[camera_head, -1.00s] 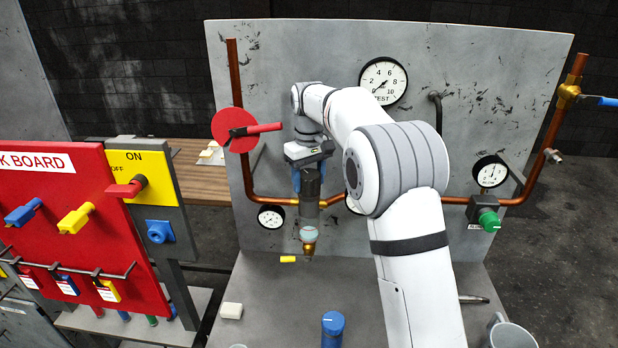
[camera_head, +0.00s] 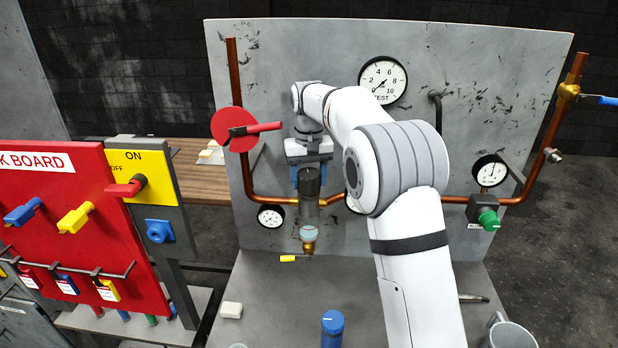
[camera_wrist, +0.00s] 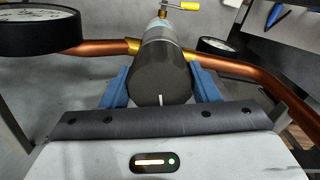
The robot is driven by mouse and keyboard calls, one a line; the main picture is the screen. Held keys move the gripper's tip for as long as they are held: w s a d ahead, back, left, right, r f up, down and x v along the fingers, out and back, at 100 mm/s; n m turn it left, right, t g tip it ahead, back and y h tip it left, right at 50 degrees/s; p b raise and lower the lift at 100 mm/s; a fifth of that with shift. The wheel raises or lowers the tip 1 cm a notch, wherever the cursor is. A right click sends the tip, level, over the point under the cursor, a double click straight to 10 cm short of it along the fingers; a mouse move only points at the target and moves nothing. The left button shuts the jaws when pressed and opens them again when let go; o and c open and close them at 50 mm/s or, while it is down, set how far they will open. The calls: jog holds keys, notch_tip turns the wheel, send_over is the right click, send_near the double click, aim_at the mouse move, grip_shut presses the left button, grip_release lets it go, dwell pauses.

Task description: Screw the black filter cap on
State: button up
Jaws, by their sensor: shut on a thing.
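My gripper (camera_head: 309,178) points down from above and is shut on the cap. The cap looks in line with the filter body. The thread between cap and bowl cannot be made out.
A copper pipe (camera_head: 248,165) runs beside the filter, with a red disc valve (camera_head: 226,128) at left. A small gauge (camera_head: 271,217) is close by at left. A yellow-handled drain valve (camera_wrist: 182,6) is at the filter's bottom.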

jog(key=shift+r, duration=0.1)
jog(key=shift+m, duration=0.5)
jog(key=o, duration=1.1)
jog(key=shift+c, duration=0.2)
